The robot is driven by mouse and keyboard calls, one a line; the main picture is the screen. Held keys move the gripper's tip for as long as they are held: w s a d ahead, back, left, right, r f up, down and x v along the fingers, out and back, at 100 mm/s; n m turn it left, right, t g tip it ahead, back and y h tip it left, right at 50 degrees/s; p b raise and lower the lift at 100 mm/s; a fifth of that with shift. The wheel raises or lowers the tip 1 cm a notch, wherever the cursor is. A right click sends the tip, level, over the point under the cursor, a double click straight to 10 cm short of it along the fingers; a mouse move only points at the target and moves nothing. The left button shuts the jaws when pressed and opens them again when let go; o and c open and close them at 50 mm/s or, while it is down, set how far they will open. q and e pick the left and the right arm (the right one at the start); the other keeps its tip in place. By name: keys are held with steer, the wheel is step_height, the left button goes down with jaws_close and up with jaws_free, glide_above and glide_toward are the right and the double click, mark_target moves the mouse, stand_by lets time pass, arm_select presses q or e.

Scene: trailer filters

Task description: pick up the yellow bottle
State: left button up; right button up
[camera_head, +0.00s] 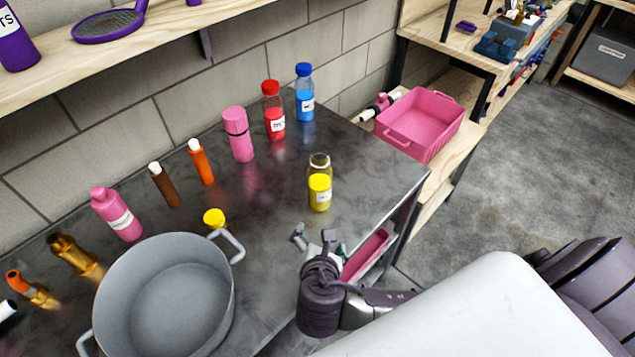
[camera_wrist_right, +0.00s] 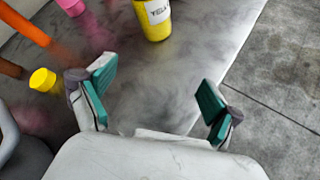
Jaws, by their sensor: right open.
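The yellow bottle (camera_head: 319,190) stands upright on the dark metal table (camera_head: 270,215), near its right edge. It is clear glass with yellow contents and a white label, and its top is uncapped. In the right wrist view the bottle's lower part (camera_wrist_right: 152,18) shows at the top, beyond the fingers. A yellow cap (camera_head: 214,217) lies on the table to the left of the bottle, and shows in the wrist view (camera_wrist_right: 43,80). My right gripper (camera_head: 315,240) is open and empty, in front of the bottle and apart from it. My left gripper is not in view.
A large grey pot (camera_head: 165,295) stands at the left front. Red (camera_head: 274,112), blue (camera_head: 304,95) and pink (camera_head: 237,135) bottles stand behind the yellow one. A pink bin (camera_head: 425,120) sits on a wooden shelf to the right. The table around the yellow bottle is clear.

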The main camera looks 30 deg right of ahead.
mark_target(319, 194)
steer(key=w+d+n+t, duration=0.1)
steer(key=w+n, duration=0.1)
steer(key=w, duration=0.1)
steer(key=w+d+n+t, duration=0.1)
steer(key=w+d+n, duration=0.1)
steer(key=w, duration=0.1)
steer(key=w+d+n+t+h, duration=0.1)
steer(key=w+n, duration=0.1)
steer(key=w, duration=0.1)
steer(key=shift+w+d+r+p, duration=0.15)
steer(key=shift+w+d+p, duration=0.2)
steer(key=shift+p+x, duration=0.5)
steer(key=shift+x, duration=2.2)
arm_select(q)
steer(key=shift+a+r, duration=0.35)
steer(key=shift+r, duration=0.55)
arm_select(e)
steer(key=shift+s+d+r, duration=0.1)
steer(key=shift+d, duration=0.05)
steer(key=c, duration=1.5)
steer(key=shift+r, duration=0.1)
steer(key=shift+r, duration=1.85)
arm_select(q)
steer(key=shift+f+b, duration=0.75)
arm_select(e)
steer(key=s+d+r, duration=0.6)
steer(key=d+r, duration=0.1)
steer(key=d, duration=0.2)
steer(key=shift+s+d, duration=0.25)
steer(key=shift+s, duration=0.1)
